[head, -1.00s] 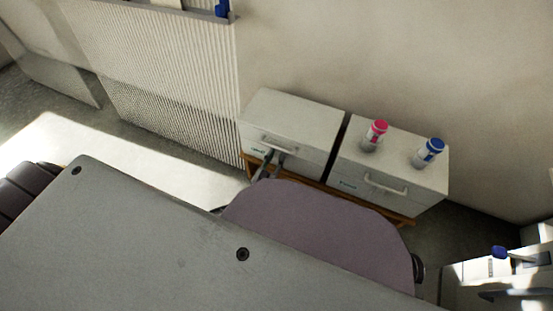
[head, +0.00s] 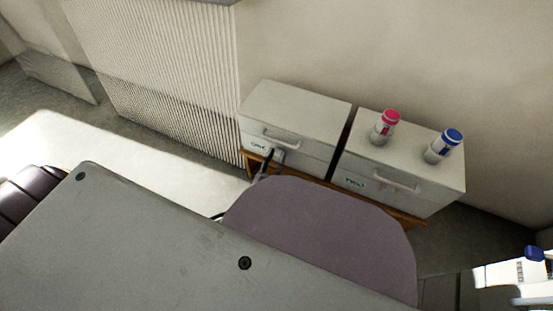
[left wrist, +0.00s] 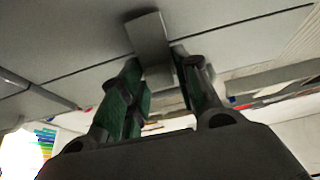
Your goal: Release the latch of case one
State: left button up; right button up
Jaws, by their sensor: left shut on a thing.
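Case one (head: 300,103) is the left of two white cases, with a handle and a small green-lettered label on its front. Its lid looks down. My left gripper (head: 268,159) is at the lower front of this case, below the handle. In the left wrist view, the left gripper (left wrist: 158,72) has its dark green fingers on either side of a grey latch tab (left wrist: 149,35), and it is shut on it. The tab spans the seam of the case front. The fingers partly hide the latch in the head view. My right gripper is not in view.
A second white case (head: 405,150) stands close on the right, carrying a red-capped bottle (head: 384,128) and a blue-capped bottle (head: 443,147). Both cases rest on a wooden stand (head: 318,179) by the wall. A ribbed panel (head: 165,75) is at left.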

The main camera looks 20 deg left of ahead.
pick_arm(q)
jog(key=shift+s+f+t+b, duration=0.25)
jog(key=shift+f+t+b, duration=0.2)
jog(key=shift+t+b, duration=0.2)
jog(key=shift+s+t, duration=0.1)
jog(key=shift+t, duration=0.15)
jog(key=o, duration=0.9)
jog(key=shift+c, duration=0.2)
jog(key=shift+r, duration=0.2)
